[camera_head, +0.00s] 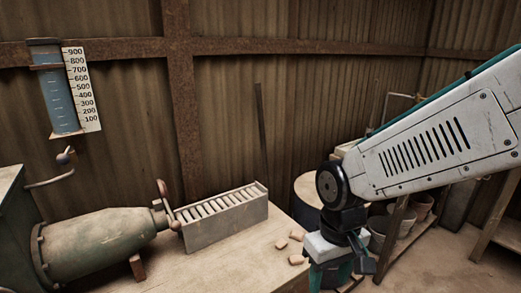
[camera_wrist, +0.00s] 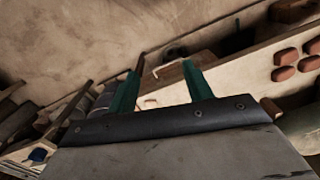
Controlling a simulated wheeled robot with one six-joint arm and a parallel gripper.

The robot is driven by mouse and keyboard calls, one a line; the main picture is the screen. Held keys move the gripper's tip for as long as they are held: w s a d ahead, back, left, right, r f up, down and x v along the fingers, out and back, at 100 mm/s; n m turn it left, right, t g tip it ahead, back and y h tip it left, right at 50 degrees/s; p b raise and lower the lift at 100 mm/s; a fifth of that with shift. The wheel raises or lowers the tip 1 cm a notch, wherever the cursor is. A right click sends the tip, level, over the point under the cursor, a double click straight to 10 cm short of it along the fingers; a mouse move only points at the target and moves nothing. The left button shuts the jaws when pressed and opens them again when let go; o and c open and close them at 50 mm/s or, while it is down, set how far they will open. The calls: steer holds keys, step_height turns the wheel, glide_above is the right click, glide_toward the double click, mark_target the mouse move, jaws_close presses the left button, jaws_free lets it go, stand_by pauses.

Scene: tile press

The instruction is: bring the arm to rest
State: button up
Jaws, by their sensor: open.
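My arm comes in from the right in the head view, a white link with a dark joint, and bends down to my gripper (camera_head: 338,272) at the bottom edge. The gripper hangs over or beside the right end of the bench; its lower part is cut off. In the wrist view, the two green fingers of my gripper (camera_wrist: 163,66) stand apart with nothing between them.
A bench (camera_head: 235,262) bears a green barrel-shaped press (camera_head: 100,242), a slotted metal box (camera_head: 225,218) and several small clay pieces (camera_head: 297,259). A gauge (camera_head: 62,92) hangs on the wall. Pots (camera_head: 378,232) stand on a shelf at right, behind my arm.

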steer(key=s+d+r+m+t, duration=0.2)
steer(key=s+d+r+m, duration=0.2)
steer(key=s+d+r, duration=0.7)
steer(key=shift+s+d, duration=0.2)
steer(key=shift+d, duration=0.9)
